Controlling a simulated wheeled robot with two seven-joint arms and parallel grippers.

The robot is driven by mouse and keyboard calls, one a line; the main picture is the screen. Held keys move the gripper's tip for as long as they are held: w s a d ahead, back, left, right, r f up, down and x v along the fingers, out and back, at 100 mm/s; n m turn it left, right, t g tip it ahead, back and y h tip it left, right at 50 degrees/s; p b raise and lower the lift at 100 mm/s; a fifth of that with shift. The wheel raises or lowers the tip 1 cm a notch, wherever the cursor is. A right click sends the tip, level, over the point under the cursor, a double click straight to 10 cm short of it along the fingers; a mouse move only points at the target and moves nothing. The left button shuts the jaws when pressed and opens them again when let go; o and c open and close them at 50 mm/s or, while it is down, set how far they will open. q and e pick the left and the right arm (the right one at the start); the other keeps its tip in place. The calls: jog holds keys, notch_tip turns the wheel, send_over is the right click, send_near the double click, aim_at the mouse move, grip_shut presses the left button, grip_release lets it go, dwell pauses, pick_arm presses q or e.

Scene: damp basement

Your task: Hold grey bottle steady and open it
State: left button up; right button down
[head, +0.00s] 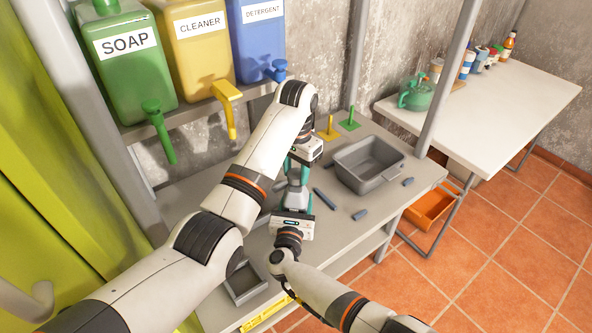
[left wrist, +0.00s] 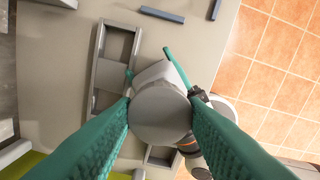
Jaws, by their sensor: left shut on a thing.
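The grey bottle (head: 295,196) stands on the grey bench between my two grippers. In the left wrist view its round grey top (left wrist: 160,115) faces the camera. My left gripper (head: 299,172) comes down from above, its green fingers shut on the top of the bottle, one on each side. My right gripper (head: 293,207) reaches in from the front at the bottle's lower part. One of its green fingers (left wrist: 180,68) shows beside the bottle in the left wrist view; whether both fingers press on it cannot be told. The bottle's lower part is mostly hidden.
A grey bin (head: 403,160) and several small blue-grey bars (head: 325,199) lie to the right. A shallow grey tray (head: 232,292) is at the front left. Soap (head: 128,70), cleaner and detergent dispensers hang behind. A white table (head: 535,88) stands at the far right.

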aim_at(296, 173)
pick_arm(q)
jog(key=shift+r, duration=1.95)
pick_arm(e)
jog(key=shift+c, duration=2.1)
grip_release()
